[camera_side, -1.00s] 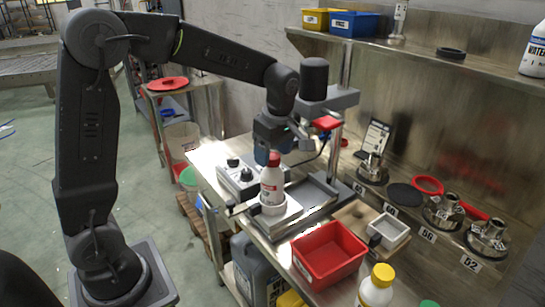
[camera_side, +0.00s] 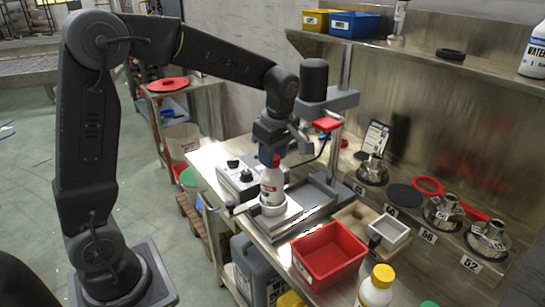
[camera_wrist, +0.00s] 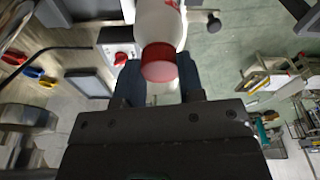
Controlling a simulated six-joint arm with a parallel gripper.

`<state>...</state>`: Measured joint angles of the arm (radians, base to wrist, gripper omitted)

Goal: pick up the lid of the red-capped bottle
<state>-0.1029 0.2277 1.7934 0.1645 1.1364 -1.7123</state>
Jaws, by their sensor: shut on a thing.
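The white bottle (camera_side: 271,184) with a red cap stands upright in a round white holder (camera_side: 273,208) on the bench fixture. Its red cap shows clearly in the wrist view (camera_wrist: 159,64), with the white bottle body (camera_wrist: 160,22) beyond it. My gripper (camera_side: 268,158) points down at the bottle's top and is shut on the red cap. In the wrist view my two fingers lie on either side of the cap. In the side view the fingers hide most of the cap. I see no gap between cap and bottle.
A red bin (camera_side: 328,256) and a small grey tray (camera_side: 389,231) sit on the bench to the right. A grey control box (camera_side: 240,178) is left of the bottle. A black-topped column (camera_side: 314,80) stands close behind my gripper. A yellow-capped bottle (camera_side: 376,287) is in front.

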